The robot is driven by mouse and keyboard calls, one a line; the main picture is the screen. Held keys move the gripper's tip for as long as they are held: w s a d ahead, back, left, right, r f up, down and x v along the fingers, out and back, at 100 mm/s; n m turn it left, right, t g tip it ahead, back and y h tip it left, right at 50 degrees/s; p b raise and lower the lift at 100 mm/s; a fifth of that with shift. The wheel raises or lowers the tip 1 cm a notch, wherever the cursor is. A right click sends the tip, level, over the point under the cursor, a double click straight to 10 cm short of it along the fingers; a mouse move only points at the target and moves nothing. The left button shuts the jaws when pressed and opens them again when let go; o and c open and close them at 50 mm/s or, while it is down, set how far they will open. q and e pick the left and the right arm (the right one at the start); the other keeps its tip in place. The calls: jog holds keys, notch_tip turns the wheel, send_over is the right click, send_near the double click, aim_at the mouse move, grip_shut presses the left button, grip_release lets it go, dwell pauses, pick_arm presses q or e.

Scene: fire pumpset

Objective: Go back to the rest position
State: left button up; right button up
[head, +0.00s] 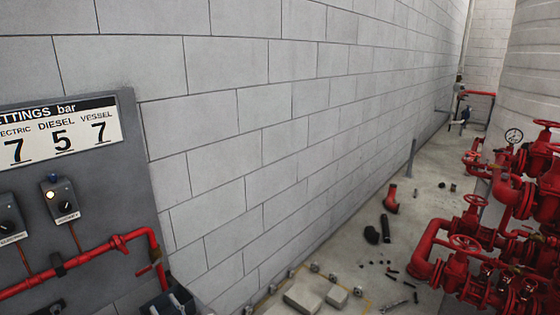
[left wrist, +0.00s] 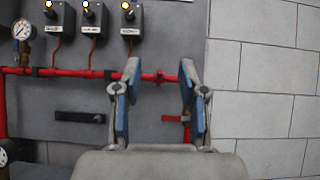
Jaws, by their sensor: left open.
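My left gripper (left wrist: 158,75) is open in the left wrist view, with its two blue-padded fingers apart and nothing between them. It faces the grey panel (left wrist: 85,145) and its horizontal red pipe (left wrist: 75,73). I cannot tell the gap between the fingers and the pipe. My right gripper is in neither view.
The panel carries switch boxes (head: 60,199) and a settings sign (head: 60,133). A pale block wall (head: 240,120) runs beside it. Red pumps and valves (head: 500,230) stand at right. Loose parts, including a red fitting (head: 391,200), lie on the floor (head: 345,240).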

pick_arm(q)
jog(key=s+f+n+g+h, duration=0.4)
jog(key=s+f+n+h, duration=0.15)
jog(key=f, duration=0.75)
jog(key=s+f+n+g+h, duration=0.3)
jog(key=s+f+n+h, duration=0.25)
jog(key=f, duration=0.75)
jog(key=s+d+f+n+g+h, duration=0.2)
jog(key=s+d+f+n+h, duration=0.15)
jog(key=s, duration=0.45)
jog(key=s+d+f+n+g+h, duration=0.2)
jog(key=s+n, duration=0.3)
jog(key=s, duration=0.2)
jog(key=s+d+f+n+g+h, duration=0.2)
jog(key=s+d+f+n+h, duration=0.15)
jog(key=s, duration=0.45)
jog(key=s+f+g, duration=0.1)
jog(key=s+f, duration=0.1)
jog(key=f, duration=1.2)
jog(key=s+f, duration=0.2)
jog(key=f, duration=1.2)
jog(key=shift+s+a+f+g, duration=0.25)
jog(key=shift+s+a+g, duration=0.05)
jog(key=shift+a+g, duration=0.1)
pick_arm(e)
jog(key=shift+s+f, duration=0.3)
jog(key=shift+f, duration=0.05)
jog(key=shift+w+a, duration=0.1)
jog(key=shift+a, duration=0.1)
